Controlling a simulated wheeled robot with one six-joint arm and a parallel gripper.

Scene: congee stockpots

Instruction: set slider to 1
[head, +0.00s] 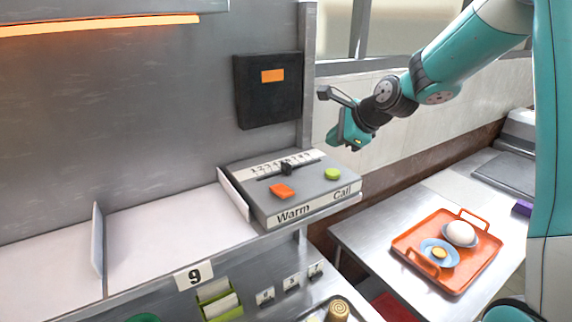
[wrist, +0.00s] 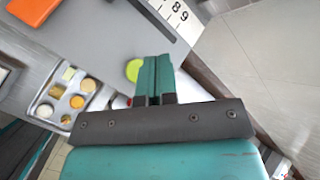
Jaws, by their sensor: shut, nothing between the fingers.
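The grey control box (head: 300,195) carries a slider with a black knob (head: 287,168) in a dark slot, below a white numbered scale (head: 280,162). The knob stands near the middle of the slot. In the wrist view the scale's end with 8 and 9 (wrist: 180,12) shows beside the slot's end (wrist: 152,18); the knob is out of that view. My gripper (head: 337,143) is shut and empty, above and to the right of the box. In the wrist view its teal fingers (wrist: 153,75) are together, next to the green button (wrist: 133,70) in the picture.
The box also has an orange button (head: 281,191) and a green button (head: 332,174). A black panel (head: 268,90) hangs on the wall behind. An orange tray (head: 405,240) with dishes lies on the right table. Low white dividers (head: 98,240) stand on the left counter.

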